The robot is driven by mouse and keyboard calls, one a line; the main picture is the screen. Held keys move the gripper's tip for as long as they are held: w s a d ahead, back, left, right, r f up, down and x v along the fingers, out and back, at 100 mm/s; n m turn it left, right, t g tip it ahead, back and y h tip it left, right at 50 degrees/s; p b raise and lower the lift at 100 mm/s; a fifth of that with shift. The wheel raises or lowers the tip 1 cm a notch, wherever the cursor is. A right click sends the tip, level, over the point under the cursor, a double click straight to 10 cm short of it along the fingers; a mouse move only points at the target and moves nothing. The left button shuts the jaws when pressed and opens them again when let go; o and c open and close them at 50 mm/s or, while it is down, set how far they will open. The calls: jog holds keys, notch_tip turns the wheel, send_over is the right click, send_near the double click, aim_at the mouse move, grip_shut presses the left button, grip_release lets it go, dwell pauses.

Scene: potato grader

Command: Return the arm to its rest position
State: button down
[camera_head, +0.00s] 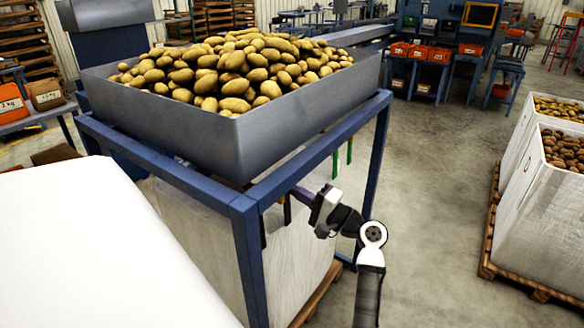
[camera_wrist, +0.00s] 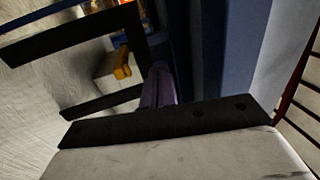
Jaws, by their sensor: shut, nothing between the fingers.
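My gripper (camera_head: 302,193) is at the blue frame (camera_head: 243,208) under the hopper, close to the frame's near corner. My arm reaches up to it from the lower right, with the wrist bent towards the frame. In the wrist view my gripper (camera_wrist: 159,78) shows as a purple-grey shape with its fingers together and nothing held. Black bars (camera_wrist: 72,35) lie beside it on the left in that view. I cannot tell whether the gripper touches the frame.
A grey hopper (camera_head: 175,118) full of potatoes sits on the frame, above a white bag (camera_head: 295,262) on a pallet. Green pieces (camera_head: 349,150) hang from the frame. The floor (camera_head: 430,160) between is clear.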

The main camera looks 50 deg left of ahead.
jog(key=r+b+v, duration=0.1)
jog(key=b+v, duration=0.1)
jog(key=v, duration=0.6)
jog(key=shift+w+d+r, duration=0.2)
jog(key=shift+d+r, duration=0.2)
jog(key=shift+r, duration=0.05)
